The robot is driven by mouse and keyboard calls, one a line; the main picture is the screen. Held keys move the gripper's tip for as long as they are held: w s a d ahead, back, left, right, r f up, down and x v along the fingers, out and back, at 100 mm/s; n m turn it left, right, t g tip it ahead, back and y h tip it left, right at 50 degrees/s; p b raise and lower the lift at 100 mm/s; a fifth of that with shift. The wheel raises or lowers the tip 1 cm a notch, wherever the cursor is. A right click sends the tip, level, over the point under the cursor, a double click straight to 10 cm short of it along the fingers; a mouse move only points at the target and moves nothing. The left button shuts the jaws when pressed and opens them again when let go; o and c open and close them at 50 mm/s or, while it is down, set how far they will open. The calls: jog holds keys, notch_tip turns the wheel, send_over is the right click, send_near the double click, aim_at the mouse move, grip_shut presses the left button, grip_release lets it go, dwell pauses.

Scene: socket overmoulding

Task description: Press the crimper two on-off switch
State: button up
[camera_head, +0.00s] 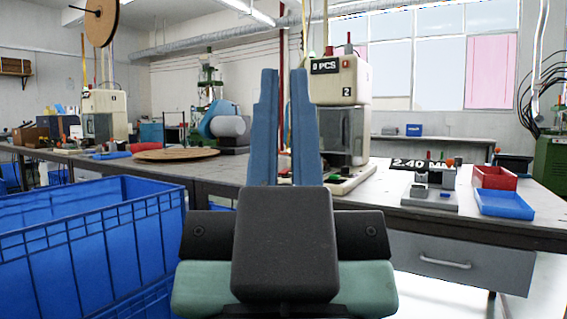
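Crimper two (348,85) is a cream machine on the workbench, just right of the middle. The fingers overlap the crimper's left edge in the picture; I cannot tell the distance.
Blue crates (90,235) stand in front left. The grey workbench (380,205) has a drawer (455,262) at front right. On it are a "2.40 MM" device (432,185), a red tray (495,176) and a blue tray (504,203). Another crimper (105,105) stands far left.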

notch_tip(320, 180, up, 52)
jog(key=p, duration=5)
jog(key=shift+f, duration=0.25)
grip_shut()
jog(key=shift+f, duration=0.1)
